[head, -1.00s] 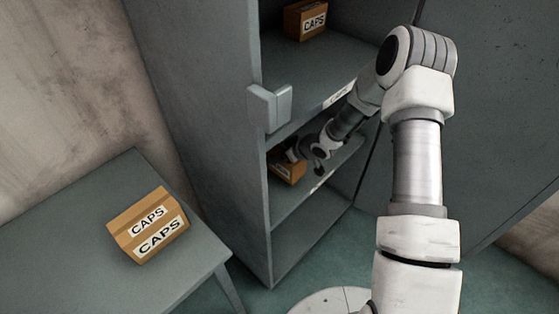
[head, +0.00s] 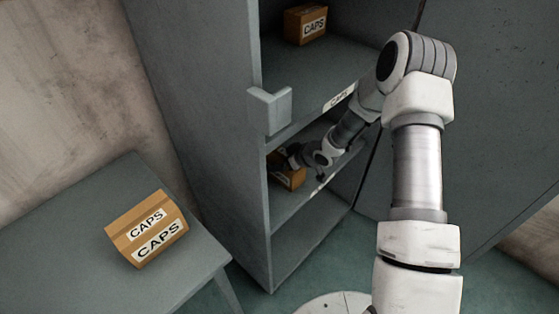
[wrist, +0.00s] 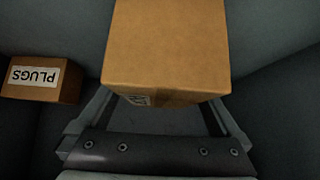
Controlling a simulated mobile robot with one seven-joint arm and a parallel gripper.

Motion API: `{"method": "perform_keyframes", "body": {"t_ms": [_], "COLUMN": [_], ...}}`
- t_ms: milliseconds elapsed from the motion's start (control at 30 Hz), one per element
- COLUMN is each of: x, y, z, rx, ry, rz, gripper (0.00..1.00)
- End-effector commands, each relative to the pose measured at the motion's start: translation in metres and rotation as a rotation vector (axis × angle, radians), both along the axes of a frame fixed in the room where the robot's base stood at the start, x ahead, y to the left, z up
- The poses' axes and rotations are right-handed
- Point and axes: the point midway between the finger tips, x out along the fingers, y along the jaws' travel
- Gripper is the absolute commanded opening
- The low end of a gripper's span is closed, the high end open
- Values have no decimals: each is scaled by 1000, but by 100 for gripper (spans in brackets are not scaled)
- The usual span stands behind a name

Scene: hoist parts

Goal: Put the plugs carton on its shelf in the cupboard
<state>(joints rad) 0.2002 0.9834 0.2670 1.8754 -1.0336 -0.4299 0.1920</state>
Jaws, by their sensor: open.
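A brown carton (head: 286,177) stands on the lower cupboard shelf (head: 290,207), partly hidden by my gripper in the head view. My gripper (head: 298,163) reaches into this compartment. In the wrist view the jaws are open, with a finger on each side of a brown carton (wrist: 165,45). Only a sliver of that carton's label shows, too little to read. A second carton, labelled PLUGS (wrist: 45,80), stands to the left in the wrist view, its label upside down. I cannot tell which of these two the head view shows.
A CAPS carton (head: 147,229) sits on the side table (head: 60,262) at left. Another CAPS carton (head: 306,25) stands on the upper shelf (head: 325,68), whose edge label reads CAPS. The cupboard side wall, with a handle-like block (head: 270,108), is close left of my arm.

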Motion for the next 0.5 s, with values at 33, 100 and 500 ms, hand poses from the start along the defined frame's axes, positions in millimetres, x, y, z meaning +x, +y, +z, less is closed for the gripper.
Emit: {"method": "perform_keyframes", "body": {"t_ms": [33, 100, 500], "x": [-4, -12, -49], "y": [-6, -13, -50], "z": [11, 23, 72], "rx": [0, 0, 1], "ry": [-1, -2, -1], "rz": [-2, -3, -1], "gripper": [100, 100, 100]}}
